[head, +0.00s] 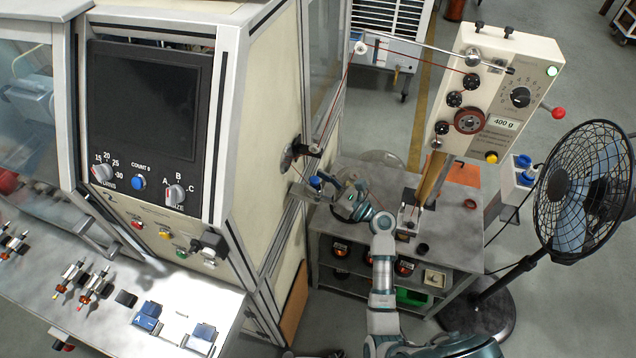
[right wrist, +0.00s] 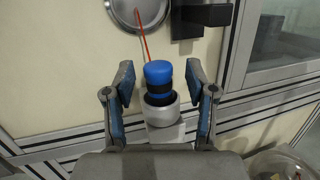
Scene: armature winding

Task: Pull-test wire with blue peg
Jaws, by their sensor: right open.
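The blue peg (right wrist: 158,72) stands in a round grey metal holder (right wrist: 161,108) in the right wrist view, with a black band below its blue cap. In the head view the peg's blue top (head: 315,182) shows beside the machine's side wall. My right gripper (head: 332,190) is open, its fingers on either side of the peg with gaps to it. A red wire (right wrist: 142,38) runs from a round metal disc (right wrist: 137,10) down behind the peg; its lower end is hidden. In the head view red wire (head: 335,98) rises to the tensioner arm's tip. My left gripper is not in view.
The tensioner (head: 548,72), marked 400 g, stands over a grey bench (head: 455,235) with spools on the shelf below. A fan (head: 585,190) stands at the right. The winding machine's cream wall (head: 262,120) is close to my right gripper's left.

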